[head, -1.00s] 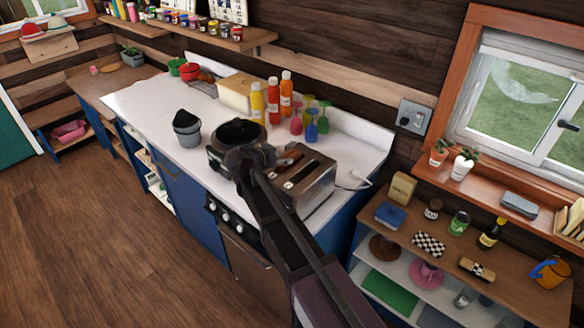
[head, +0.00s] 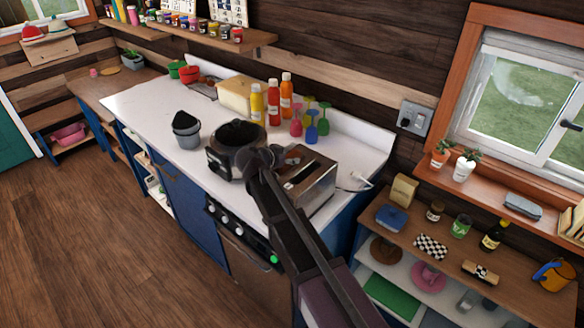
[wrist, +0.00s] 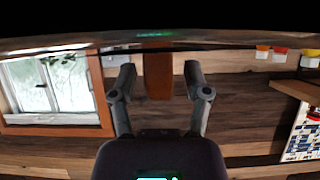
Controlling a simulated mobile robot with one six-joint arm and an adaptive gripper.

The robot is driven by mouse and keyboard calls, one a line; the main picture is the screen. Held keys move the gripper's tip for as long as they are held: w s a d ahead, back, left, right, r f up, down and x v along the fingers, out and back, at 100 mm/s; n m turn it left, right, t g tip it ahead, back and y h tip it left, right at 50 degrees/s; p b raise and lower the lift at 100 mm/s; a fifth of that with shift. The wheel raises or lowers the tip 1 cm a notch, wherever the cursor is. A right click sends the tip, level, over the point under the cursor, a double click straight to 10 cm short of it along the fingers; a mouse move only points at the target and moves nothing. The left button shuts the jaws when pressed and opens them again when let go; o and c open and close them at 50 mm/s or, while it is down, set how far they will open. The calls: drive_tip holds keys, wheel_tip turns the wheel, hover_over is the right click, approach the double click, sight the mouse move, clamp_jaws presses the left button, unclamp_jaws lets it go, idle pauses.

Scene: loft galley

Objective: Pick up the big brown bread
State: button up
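My gripper (head: 250,157) is over the counter in the head view, between a dark pan and a toaster. In the wrist view my gripper (wrist: 158,72) has its two fingers spread apart. A plain brown block-like thing (wrist: 158,75) shows between them, with a gap on each side; I cannot tell whether it is the big brown bread. A small brown patch (head: 293,159) shows beside the toaster in the head view, partly hidden by my arm. No loaf is clearly recognisable.
The toaster (head: 309,178) and dark pan (head: 238,134) stand close to my arm. Sauce bottles (head: 274,103), coloured goblets and a pale yellow block (head: 236,95) are behind. The white counter (head: 145,105) is clear at left.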

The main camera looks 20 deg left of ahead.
clamp_jaws()
wheel_tip(320, 180, up, 10)
drive_tip(key=p, duration=1)
idle(0.9)
